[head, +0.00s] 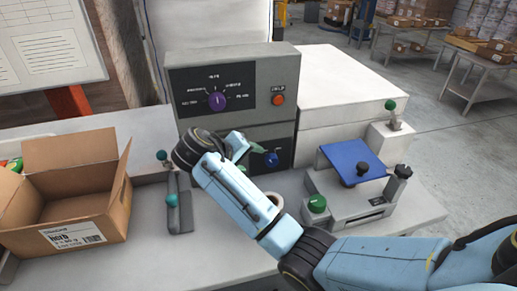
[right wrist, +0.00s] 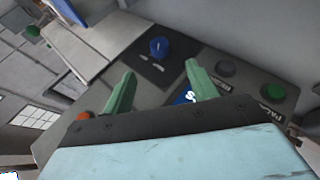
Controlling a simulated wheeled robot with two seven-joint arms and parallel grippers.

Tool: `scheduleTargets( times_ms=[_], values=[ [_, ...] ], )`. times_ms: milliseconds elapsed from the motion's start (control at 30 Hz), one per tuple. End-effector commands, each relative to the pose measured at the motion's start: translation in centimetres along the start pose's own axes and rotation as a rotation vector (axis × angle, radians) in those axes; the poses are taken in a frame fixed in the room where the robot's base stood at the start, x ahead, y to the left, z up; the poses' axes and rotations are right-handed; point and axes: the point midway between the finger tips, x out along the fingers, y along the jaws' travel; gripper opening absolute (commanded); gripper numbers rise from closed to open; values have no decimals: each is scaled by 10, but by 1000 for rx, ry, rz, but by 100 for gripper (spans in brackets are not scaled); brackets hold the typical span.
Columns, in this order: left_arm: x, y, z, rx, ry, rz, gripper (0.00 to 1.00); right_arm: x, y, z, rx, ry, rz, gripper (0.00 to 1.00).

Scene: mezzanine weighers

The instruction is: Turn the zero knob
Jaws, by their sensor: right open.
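A blue knob (head: 272,158) sits on a dark plate low on the front of the grey control box (head: 290,66). A larger purple knob (head: 217,100) sits on the dark upper panel, with small labels around it. I cannot read which knob is marked zero. My right gripper (head: 252,147) is open in front of the box, just left of the blue knob in the head view. In the right wrist view the blue knob (right wrist: 159,47) shows beyond and between the two open green fingers (right wrist: 159,76), apart from them. My left gripper is out of view.
An orange button (head: 278,99) is on the box. A cardboard box (head: 68,195) stands at left. A teal-knobbed lever (head: 178,205) is in front. At right is a device with a blue plate (head: 353,160) and green knob (head: 317,204). The bench's right front corner is clear.

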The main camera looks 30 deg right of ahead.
Motion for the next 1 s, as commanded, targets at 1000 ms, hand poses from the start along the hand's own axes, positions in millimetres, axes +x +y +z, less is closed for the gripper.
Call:
scheduleTargets(
  times_ms=[1000],
  values=[
    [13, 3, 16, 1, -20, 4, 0, 133, 1, 0, 0, 0, 2, 58]
  ],
)
